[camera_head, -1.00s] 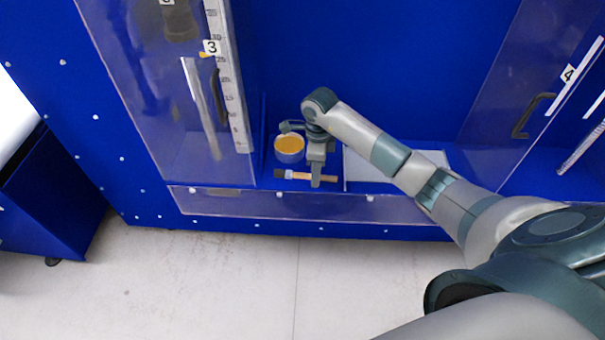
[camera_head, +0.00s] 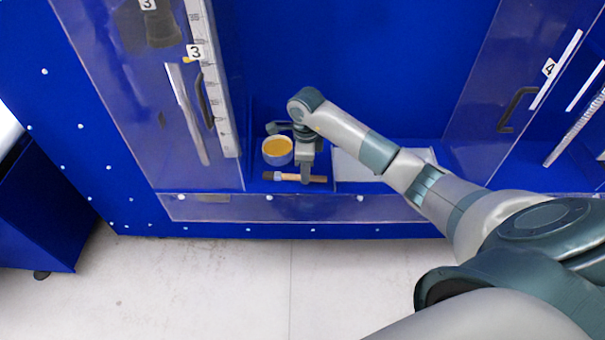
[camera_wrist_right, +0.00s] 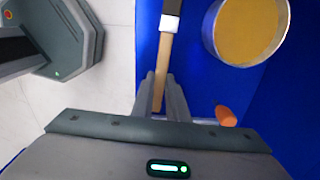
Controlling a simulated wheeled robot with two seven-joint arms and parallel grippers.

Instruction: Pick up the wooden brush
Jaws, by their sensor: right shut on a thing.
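The wooden brush (camera_head: 285,177) lies across the blue shelf in the head view, dark bristles to the left and wooden handle to the right. In the right wrist view the brush (camera_wrist_right: 165,50) points away from me, with a white band and dark bristles at the top edge. My right gripper (camera_head: 306,179) is over the handle. In the wrist view its fingers (camera_wrist_right: 162,95) are shut on the handle near its end. I cannot tell whether the brush is clear of the shelf. My left gripper is not in view.
A round container of orange-yellow material (camera_head: 277,151) stands just behind the brush; it also shows in the wrist view (camera_wrist_right: 250,28). A clear front panel (camera_head: 230,208) edges the shelf. A pale flat sheet (camera_head: 356,166) lies to the right. Clear doors stand on both sides.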

